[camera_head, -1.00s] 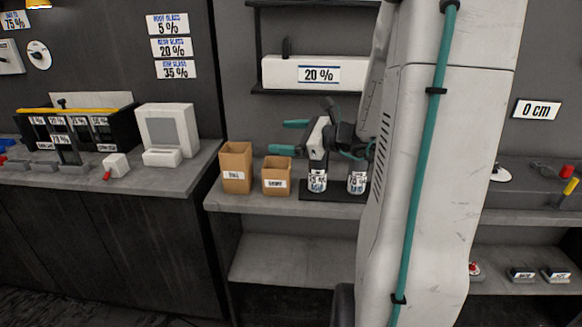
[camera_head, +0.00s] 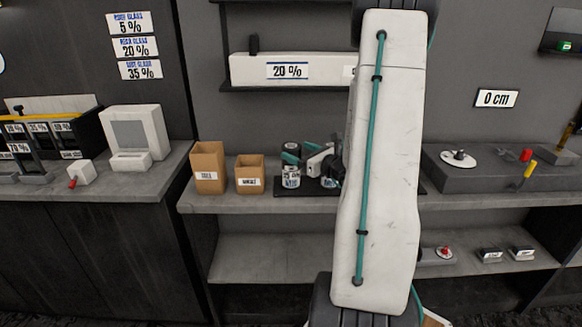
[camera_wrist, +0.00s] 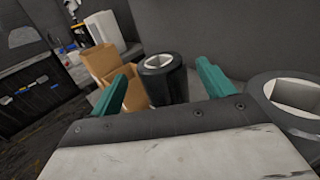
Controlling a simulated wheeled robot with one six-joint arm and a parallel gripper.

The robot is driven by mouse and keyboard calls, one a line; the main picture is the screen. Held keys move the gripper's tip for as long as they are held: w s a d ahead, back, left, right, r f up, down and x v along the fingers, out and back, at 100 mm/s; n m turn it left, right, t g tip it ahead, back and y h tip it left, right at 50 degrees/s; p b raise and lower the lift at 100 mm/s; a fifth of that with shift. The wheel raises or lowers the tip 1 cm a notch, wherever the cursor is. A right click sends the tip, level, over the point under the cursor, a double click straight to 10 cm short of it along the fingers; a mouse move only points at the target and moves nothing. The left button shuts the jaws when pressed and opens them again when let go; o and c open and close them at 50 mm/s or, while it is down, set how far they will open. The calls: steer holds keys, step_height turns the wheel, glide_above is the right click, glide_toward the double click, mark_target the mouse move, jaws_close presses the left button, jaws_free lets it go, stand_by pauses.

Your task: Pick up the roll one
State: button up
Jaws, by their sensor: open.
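Several short rolls stand on a black mat on the counter in the head view: a front left one with a white label (camera_head: 291,178), a dark-topped one (camera_head: 291,147) behind it, and one at right (camera_head: 329,183) partly hidden by my arm. I cannot read which is roll one. My gripper (camera_head: 305,160) is low among them, its fingers teal. Another roll (camera_wrist: 292,95) stands right of the right finger.
Two open cardboard boxes (camera_head: 208,168) (camera_head: 249,175) stand left of the mat. A shelf carries a long white box marked 20 % (camera_head: 288,70) above. A grey platform (camera_head: 480,178) lies right of my arm. A white monitor-like device (camera_head: 135,135) stands on the left counter.

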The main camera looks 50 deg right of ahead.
mark_target(287, 145)
steer(key=w, duration=0.5)
steer(key=shift+w+d, duration=0.2)
steer(key=shift+w, duration=0.15)
steer(key=c, duration=1.5)
steer(key=shift+r, duration=0.1)
steer(key=shift+c, duration=0.5)
steer(key=shift+r, duration=0.1)
